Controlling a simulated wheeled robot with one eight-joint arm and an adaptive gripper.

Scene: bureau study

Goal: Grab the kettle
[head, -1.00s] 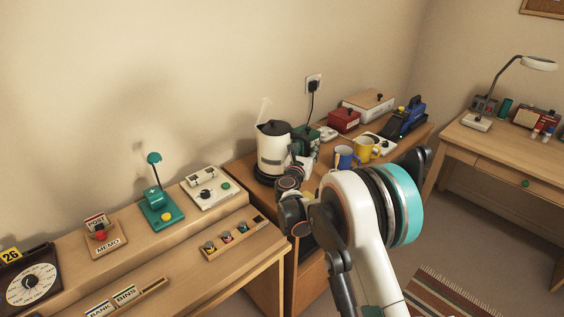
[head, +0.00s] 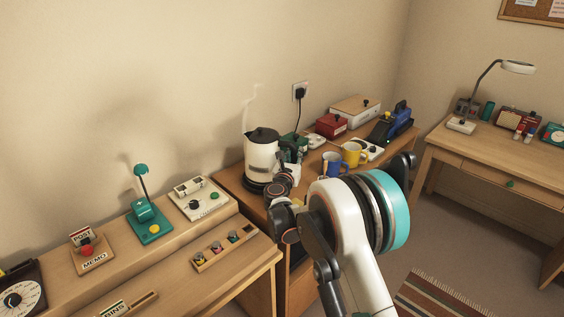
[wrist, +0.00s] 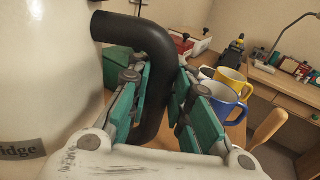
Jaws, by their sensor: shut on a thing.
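The kettle (head: 262,155) is white with a black lid and black handle, and stands upright at the left end of the wooden side desk. Its dark base (head: 256,186) shows under it. Faint steam rises from it. In the wrist view its white body (wrist: 45,75) fills the left side and its curved black handle (wrist: 150,35) comes down between the green finger pads. My gripper (wrist: 158,88) is shut on the handle, with a pad on either side. In the head view my arm partly hides the handle and gripper.
A blue mug (head: 333,163) and a yellow mug (head: 354,153) stand right of the kettle. A red box (head: 331,126) and a green box (wrist: 118,61) are behind. A wall socket (head: 300,91) with a black plug is above. A lamp desk (head: 470,150) is at right.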

